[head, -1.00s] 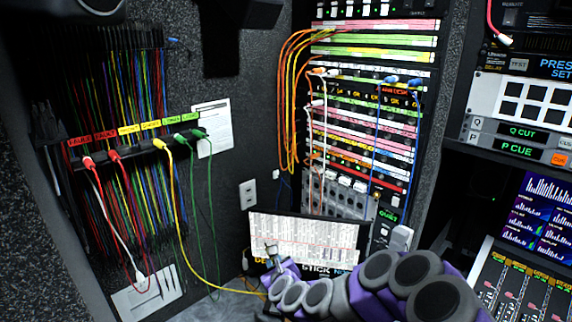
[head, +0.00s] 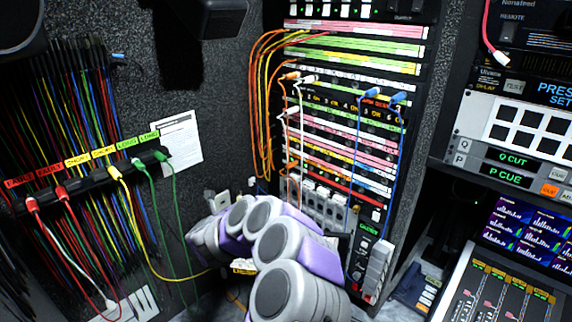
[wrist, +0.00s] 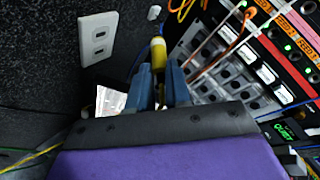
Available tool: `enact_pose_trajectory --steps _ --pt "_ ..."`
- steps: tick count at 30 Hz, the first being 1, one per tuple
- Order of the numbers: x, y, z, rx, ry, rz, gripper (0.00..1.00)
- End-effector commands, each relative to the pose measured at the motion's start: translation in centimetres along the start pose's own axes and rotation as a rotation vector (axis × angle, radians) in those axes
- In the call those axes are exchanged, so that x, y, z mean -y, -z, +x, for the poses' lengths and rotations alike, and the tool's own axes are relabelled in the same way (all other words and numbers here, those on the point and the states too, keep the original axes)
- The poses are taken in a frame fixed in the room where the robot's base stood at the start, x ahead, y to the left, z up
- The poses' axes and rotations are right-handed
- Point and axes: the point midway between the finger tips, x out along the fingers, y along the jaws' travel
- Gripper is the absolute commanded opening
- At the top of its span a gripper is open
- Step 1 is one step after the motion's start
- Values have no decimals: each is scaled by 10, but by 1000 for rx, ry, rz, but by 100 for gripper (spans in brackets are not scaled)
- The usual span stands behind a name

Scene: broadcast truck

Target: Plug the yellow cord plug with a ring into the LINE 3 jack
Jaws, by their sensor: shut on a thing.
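My gripper (wrist: 165,85) shows in the wrist view with its blue fingers shut on a yellow plug (wrist: 158,52), which points away from the wrist. A ring on this plug cannot be made out. In the head view my arm's purple and grey links hide the gripper and the held plug. The patch bay rack (head: 340,145) stands beyond the arm, with a row of small numbered labels (head: 345,106); the word LINE and the exact LINE 3 jack cannot be read. In the wrist view the held plug is apart from the rack, left of its panel.
Orange cords (head: 257,100), white plugs and blue plugs (head: 375,92) hang on the rack. A cord rack (head: 90,185) at left holds red, yellow and green plugs. A wall outlet (wrist: 97,37) is beside the held plug. A mixing console (head: 505,285) stands at right.

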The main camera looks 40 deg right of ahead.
Motion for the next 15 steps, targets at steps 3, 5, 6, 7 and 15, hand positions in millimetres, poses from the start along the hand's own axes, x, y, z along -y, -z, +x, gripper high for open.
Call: enact_pose_trajectory --steps 3,5,6,7,15 --pt "72 -10 14 -123 178 14 0" --pt "105 -11 16 -191 268 21 0" --pt "124 -10 14 -237 321 23 0" --pt "139 -11 13 -271 364 24 0" --pt "203 -6 -23 -497 609 25 0"
